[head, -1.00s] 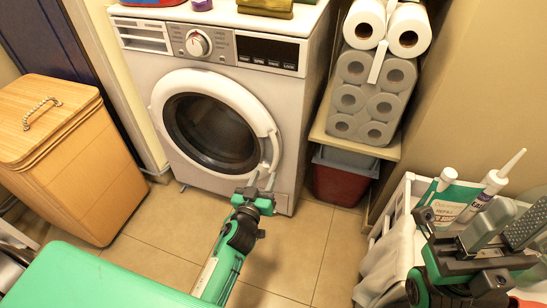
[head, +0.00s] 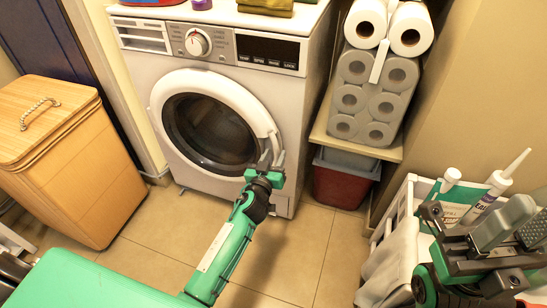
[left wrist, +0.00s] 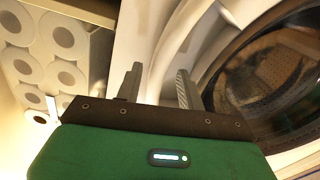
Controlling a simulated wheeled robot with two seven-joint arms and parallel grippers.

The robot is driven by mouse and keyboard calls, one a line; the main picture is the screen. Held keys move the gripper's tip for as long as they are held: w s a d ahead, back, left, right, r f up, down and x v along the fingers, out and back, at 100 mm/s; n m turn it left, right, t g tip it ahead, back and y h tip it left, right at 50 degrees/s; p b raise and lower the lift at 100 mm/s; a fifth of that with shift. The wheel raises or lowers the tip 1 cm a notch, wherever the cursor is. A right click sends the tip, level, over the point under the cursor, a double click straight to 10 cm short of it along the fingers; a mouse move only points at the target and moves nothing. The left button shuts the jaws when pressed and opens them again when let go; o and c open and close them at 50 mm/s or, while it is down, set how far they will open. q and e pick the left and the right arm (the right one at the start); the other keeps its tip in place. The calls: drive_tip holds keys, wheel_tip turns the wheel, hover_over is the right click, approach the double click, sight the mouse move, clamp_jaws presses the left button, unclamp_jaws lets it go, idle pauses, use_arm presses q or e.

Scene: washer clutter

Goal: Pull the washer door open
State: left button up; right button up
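The white washer (head: 215,65) stands against the wall. Its round door (head: 170,95), with dark glass, sits shut in the front; the door rim (left wrist: 208,70) also shows in the left wrist view. My left gripper (head: 271,158) is at the lower right edge of the door ring. In the left wrist view its two fingers (left wrist: 158,88) are apart, with white washer front behind the gap. I cannot tell whether the fingertips touch the door edge. My right gripper (head: 514,226) is at the lower right, fingers apart, with nothing between them, away from the washer.
A wooden hamper (head: 75,180) stands left of the washer. A shelf (head: 365,148) with toilet rolls (head: 365,95) and a red bin (head: 340,185) stand at right. A white basket with bottles (head: 450,190) is at the front right. Tiled floor (head: 300,250) before the washer is free.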

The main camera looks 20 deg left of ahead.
use_arm(q)
clamp_jaws()
drive_tip(key=shift+s, duration=0.1)
